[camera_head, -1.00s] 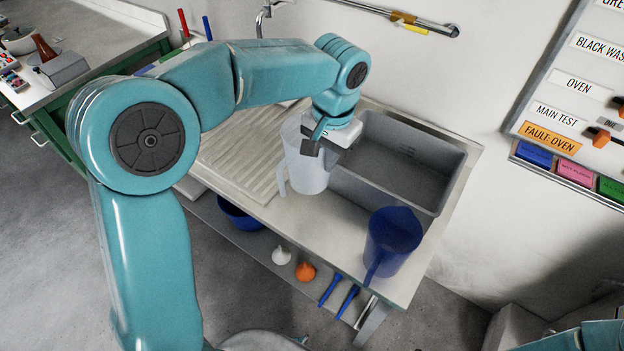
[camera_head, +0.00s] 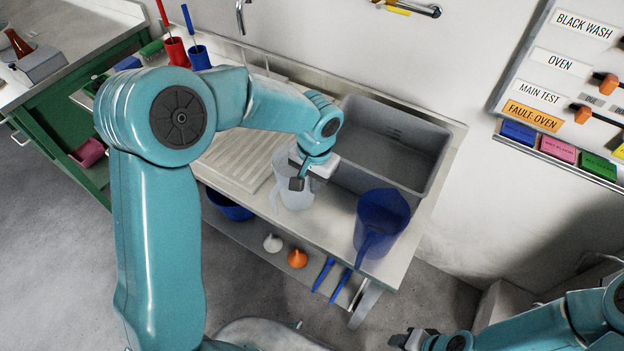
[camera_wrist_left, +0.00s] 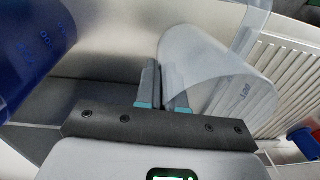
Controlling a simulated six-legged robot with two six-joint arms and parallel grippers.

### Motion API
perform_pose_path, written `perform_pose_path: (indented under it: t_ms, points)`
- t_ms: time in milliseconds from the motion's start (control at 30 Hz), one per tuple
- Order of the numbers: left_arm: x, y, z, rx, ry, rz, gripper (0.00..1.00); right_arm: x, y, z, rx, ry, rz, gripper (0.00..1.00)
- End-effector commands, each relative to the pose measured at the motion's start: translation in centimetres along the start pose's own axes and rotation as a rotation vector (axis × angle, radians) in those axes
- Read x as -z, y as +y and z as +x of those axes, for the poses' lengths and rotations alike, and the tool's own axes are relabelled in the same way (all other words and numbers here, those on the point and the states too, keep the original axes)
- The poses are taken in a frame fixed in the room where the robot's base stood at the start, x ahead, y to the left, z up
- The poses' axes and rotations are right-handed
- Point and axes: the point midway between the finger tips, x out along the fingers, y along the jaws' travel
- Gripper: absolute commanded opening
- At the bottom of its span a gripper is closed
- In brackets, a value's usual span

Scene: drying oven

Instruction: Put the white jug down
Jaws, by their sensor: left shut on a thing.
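The white jug (camera_head: 291,190) is pale and translucent. It stands upright over the worktop, left of the sink, near the front edge; I cannot tell whether its base touches. My left gripper (camera_head: 298,180) is shut on it at its upper right side. In the left wrist view the white jug (camera_wrist_left: 205,80) shows a printed scale, and the left gripper's fingers (camera_wrist_left: 165,88) close on its wall. My right gripper (camera_head: 408,339) is at the bottom right, far from the jug, and its jaws are unclear.
A grey sink basin (camera_head: 393,150) lies behind and right of the jug. A blue jug (camera_head: 382,220) stands to the right on the worktop, also in the left wrist view (camera_wrist_left: 35,50). A ribbed drainer (camera_head: 236,160) is to the left. A shelf below holds a blue bowl (camera_head: 228,204) and funnels.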

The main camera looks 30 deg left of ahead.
Motion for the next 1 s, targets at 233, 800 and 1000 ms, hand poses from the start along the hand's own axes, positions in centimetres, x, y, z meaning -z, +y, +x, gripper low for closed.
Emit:
perform_pose_path:
  t_ms: [233,800,1000]
  points:
    - [0.0,0.0,0.3,0.0,0.0,0.0,0.34,0.0,0.1,0.3,0.0,0.0,0.0,0.43]
    - [0.2,0.0,-4.8,0.001,0.007,0.0,0.34,0.0,0.0,0.0,0.0,0.0,0.0,0.43]
    - [0.1,0.1,-9.2,0.0,0.005,0.001,0.34,0.0,0.0,0.0,0.0,0.0,0.0,0.43]
